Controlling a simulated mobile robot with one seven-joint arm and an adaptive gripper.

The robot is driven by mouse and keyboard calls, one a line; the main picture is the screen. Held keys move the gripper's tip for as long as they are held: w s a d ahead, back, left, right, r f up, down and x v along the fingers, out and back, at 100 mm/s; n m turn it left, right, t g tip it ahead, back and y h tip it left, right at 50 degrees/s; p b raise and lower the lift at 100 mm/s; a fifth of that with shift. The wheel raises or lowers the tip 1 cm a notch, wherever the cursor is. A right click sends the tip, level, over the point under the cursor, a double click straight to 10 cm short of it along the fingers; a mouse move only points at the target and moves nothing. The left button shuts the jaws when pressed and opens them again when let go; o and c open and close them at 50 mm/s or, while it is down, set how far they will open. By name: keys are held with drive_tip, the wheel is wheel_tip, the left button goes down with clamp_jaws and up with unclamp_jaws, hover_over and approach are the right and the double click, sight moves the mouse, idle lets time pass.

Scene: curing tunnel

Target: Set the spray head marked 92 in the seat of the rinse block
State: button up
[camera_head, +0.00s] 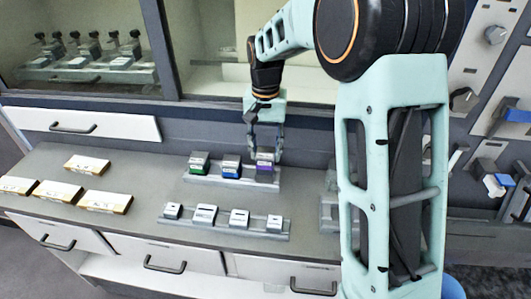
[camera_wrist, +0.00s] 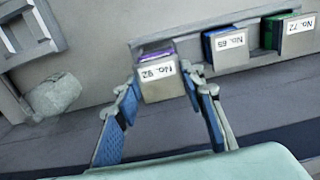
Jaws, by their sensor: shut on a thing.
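The spray head marked 92 (camera_wrist: 158,84) is a pale block with a purple top. It is at the right end of the rear rack (camera_head: 225,180) in the head view, where its purple part (camera_head: 264,170) shows under my gripper (camera_head: 265,150). In the wrist view my gripper (camera_wrist: 161,84) has one blue-padded finger on each side of it and is shut on it. I cannot tell whether it is clear of the rack. A grey fixture (camera_head: 328,185) right of the rack is partly hidden by my arm; I cannot tell whether it is the rinse block.
Beside the held head stand a blue-topped head (camera_head: 231,168) and a green-topped head (camera_head: 199,163), the latter marked 72. A front rack (camera_head: 190,222) holds several white-labelled blocks. Several flat boxes (camera_head: 58,190) lie at left. A grey rounded lump (camera_wrist: 54,95) lies left in the wrist view.

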sight(266, 153)
drive_tip(key=shift+r, duration=0.9)
drive_tip(key=shift+r+p, duration=1.25)
drive_tip(key=shift+r, duration=0.2)
